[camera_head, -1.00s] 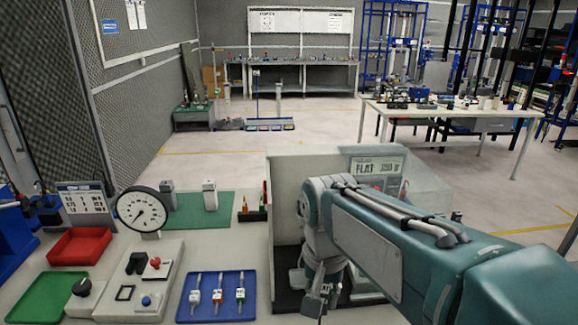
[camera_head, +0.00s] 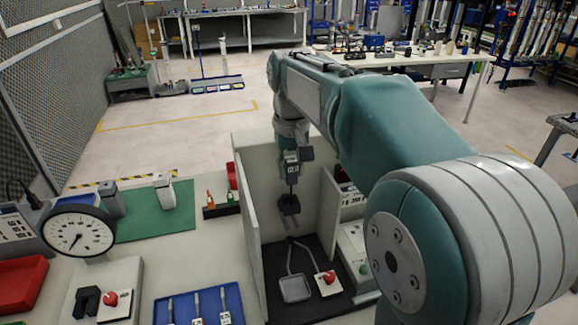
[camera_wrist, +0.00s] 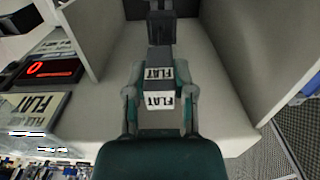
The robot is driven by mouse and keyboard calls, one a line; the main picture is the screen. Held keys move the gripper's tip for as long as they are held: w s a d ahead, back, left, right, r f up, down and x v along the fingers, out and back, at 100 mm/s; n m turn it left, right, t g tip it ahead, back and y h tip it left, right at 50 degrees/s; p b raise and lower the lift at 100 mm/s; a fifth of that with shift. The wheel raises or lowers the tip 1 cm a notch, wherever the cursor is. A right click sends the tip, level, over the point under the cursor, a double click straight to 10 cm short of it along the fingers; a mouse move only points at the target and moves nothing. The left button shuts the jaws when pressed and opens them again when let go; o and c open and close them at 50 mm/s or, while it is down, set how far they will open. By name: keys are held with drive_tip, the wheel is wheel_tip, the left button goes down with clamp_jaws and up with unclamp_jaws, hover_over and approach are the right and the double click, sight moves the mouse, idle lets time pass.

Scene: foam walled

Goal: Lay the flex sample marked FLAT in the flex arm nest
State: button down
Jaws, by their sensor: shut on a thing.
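My gripper (camera_head: 291,157) is inside the walled booth, above its black floor, pointing down. In the wrist view my gripper (camera_wrist: 160,100) is shut on the flex sample (camera_wrist: 160,101), whose white labels read FLAT. In the head view the held sample is small and partly hidden by the fingers. A dark grey block (camera_head: 289,205) shows just below the gripper, and a dark piece extends beyond the fingers in the wrist view. I cannot tell whether the sample touches this block or whether it is the flex arm nest. A grey square pan (camera_head: 295,289) lies lower, apart from the gripper.
Booth walls (camera_head: 254,235) stand close around the gripper. A red button (camera_head: 329,277) is beside the pan. A red "0" display (camera_wrist: 50,70) and a FLAT panel (camera_wrist: 35,106) are left in the wrist view. A blue tray (camera_head: 238,297) holds more samples outside.

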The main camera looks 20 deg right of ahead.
sight(290, 185)
drive_tip(key=shift+f, duration=0.1)
drive_tip(key=shift+a+f, duration=0.25)
drive_tip(key=shift+f, duration=0.5)
drive_tip(key=shift+d+f, duration=0.1)
drive_tip(key=shift+f, duration=1.3)
drive_tip(key=shift+s+f, duration=0.1)
drive_tip(key=shift+f, duration=0.95)
drive_tip(key=shift+c, duration=1.9)
unclamp_jaws()
